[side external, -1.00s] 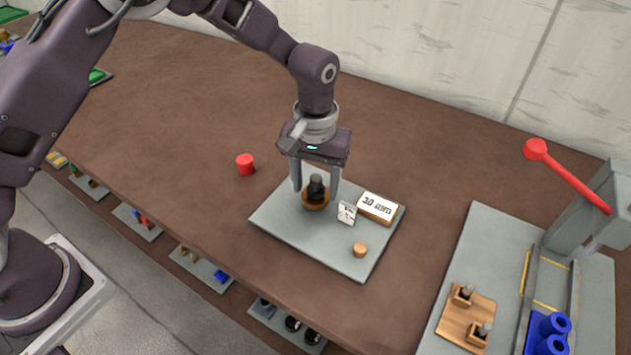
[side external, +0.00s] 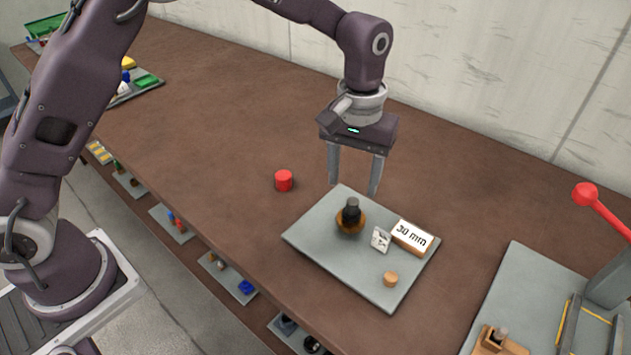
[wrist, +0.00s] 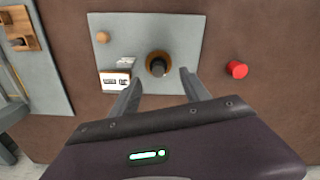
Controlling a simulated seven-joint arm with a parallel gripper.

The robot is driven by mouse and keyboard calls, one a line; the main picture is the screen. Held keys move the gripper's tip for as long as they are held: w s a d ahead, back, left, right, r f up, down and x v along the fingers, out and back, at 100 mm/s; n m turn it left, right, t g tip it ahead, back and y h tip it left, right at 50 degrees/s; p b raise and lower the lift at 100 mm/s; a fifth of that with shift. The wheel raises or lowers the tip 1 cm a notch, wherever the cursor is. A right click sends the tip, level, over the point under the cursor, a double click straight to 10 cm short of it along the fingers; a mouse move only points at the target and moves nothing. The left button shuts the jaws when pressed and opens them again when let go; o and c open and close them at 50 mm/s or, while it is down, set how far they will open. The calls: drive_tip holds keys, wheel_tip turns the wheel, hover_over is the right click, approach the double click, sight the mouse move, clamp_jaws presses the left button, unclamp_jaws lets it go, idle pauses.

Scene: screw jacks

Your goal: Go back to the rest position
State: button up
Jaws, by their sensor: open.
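My gripper (side external: 354,188) is open and empty. In the side view it hangs above the back edge of a grey plate (side external: 350,272), clear of everything on it. A screw jack (side external: 350,217) with a black top and a round brown base stands upright on the plate. It also shows in the wrist view (wrist: 158,64), beyond and between my open fingertips (wrist: 158,80). Nothing is held.
On the plate are a 30 mm sign block (side external: 411,237), a small marked white card (side external: 380,239) and a small wooden cylinder (side external: 390,279). A red cylinder (side external: 284,180) stands left of the plate. A press with a red-knobbed lever (side external: 585,194) stands at right.

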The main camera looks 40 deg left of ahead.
drive_tip(key=s+a+r+m+t+h, duration=0.1)
drive_tip(key=s+a+r, duration=0.3)
drive_tip(key=r, duration=0.3)
drive_tip(key=s+a+r+t, duration=0.1)
drive_tip(key=s+a+r, duration=0.35)
drive_tip(key=r, duration=0.25)
drive_tip(key=s+a+m+t, duration=0.1)
drive_tip(key=s+a, duration=0.2)
drive_tip(key=s, duration=0.6)
drive_tip(key=s+a+m+t+y, duration=0.1)
drive_tip(key=s+a+t, duration=0.1)
drive_tip(key=s, duration=0.7)
drive_tip(key=shift+s+a+r+t, duration=0.3)
drive_tip(key=shift+s+a+r, duration=0.05)
drive_tip(key=shift+a, duration=0.45)
